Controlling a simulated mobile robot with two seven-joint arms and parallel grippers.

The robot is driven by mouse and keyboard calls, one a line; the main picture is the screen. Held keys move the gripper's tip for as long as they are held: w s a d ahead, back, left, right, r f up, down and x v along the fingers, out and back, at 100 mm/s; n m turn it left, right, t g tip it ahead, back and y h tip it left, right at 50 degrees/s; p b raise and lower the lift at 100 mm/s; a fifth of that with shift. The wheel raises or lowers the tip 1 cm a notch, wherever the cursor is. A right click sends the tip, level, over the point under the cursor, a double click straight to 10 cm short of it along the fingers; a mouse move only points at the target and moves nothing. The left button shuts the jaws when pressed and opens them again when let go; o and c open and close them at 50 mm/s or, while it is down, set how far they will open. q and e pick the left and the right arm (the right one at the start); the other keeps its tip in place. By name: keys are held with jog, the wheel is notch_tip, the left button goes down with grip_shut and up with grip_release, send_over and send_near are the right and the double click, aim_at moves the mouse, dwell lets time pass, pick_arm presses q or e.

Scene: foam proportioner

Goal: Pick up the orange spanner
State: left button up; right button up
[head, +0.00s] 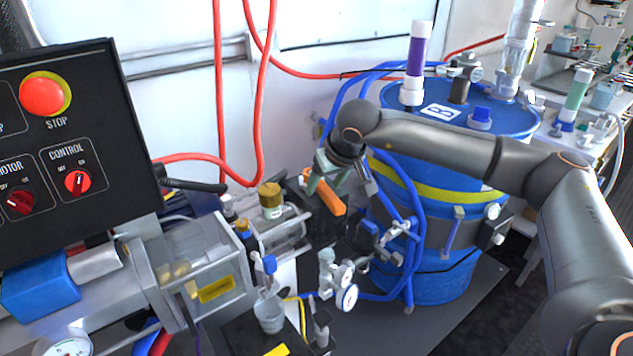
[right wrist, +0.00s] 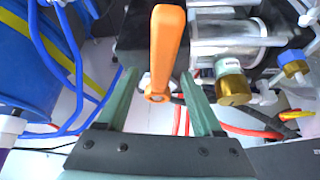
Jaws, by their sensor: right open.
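The orange spanner (head: 329,196) is by the machine's clear and metal fittings, left of the blue drum. In the right wrist view the spanner (right wrist: 166,45) runs up the picture, with its rounded holed end toward my palm. My right gripper (head: 325,180) is over it with green fingers apart. In the right wrist view the right gripper (right wrist: 159,75) is open, with one finger on each side of the spanner and a gap to both. Whether the spanner rests on something or hangs is hard to tell. My left gripper is out of view.
The blue drum (head: 425,270) with blue hoses stands right of the spanner. A brass-capped jar (head: 271,200) and clear cylinder (head: 205,262) are to its left. Pressure gauges (head: 346,297) are below. The control panel (head: 70,130) fills the left. Red hoses (head: 262,90) hang behind.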

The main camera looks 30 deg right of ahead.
jog(key=shift+f, duration=0.3)
jog(key=shift+c, duration=0.2)
grip_shut()
dwell(0.5)
jog(key=shift+r, duration=0.1)
